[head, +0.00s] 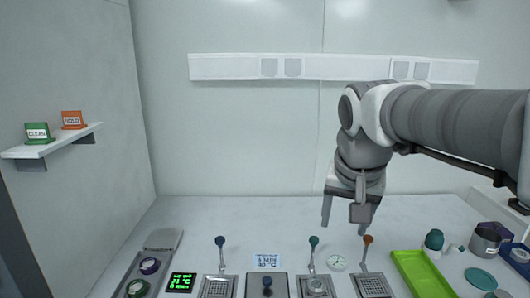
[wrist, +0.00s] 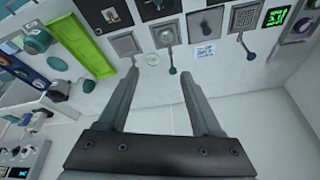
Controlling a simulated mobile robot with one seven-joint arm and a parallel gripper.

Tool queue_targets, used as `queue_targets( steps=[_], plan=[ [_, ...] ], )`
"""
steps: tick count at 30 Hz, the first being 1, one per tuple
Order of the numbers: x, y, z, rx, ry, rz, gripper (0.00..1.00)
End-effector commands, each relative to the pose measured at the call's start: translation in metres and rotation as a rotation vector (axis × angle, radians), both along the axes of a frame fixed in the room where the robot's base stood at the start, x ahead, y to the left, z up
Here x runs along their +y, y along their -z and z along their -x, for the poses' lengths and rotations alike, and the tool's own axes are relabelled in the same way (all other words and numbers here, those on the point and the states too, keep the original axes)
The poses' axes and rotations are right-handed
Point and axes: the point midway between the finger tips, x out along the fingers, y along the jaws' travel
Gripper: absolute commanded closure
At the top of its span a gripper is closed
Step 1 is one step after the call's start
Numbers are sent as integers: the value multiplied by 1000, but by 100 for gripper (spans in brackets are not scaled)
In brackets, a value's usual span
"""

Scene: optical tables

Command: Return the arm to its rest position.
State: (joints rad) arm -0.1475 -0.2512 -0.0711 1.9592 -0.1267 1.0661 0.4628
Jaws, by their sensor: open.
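My gripper (head: 349,216) hangs from my arm above the right part of the white table, pointing down. Its two fingers are apart with nothing between them. In the wrist view my gripper (wrist: 155,85) also shows two spread, empty fingers, with the table and its devices beyond them. My arm reaches in from the right edge of the head view.
The white table (head: 200,212) carries several lever devices, a green display (head: 181,282), a label card (head: 267,262), a round dial (head: 337,263) and a lime tray (head: 420,275). Cups and small containers stand at right. A wall shelf (head: 55,142) holds green and orange signs.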

Motion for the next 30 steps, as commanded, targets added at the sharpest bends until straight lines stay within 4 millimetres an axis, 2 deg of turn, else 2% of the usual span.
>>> queue_targets(
  steps=[2,9,15,21,30],
  plan=[
    [-2,-6,23,-15,-45,2,34],
    [-3,2,84,-57,-187,28,34],
    [-3,17,123,-88,-281,60,34],
    [-2,27,139,-104,-326,80,34],
    [-2,30,141,-104,-332,82,34]
  ],
)
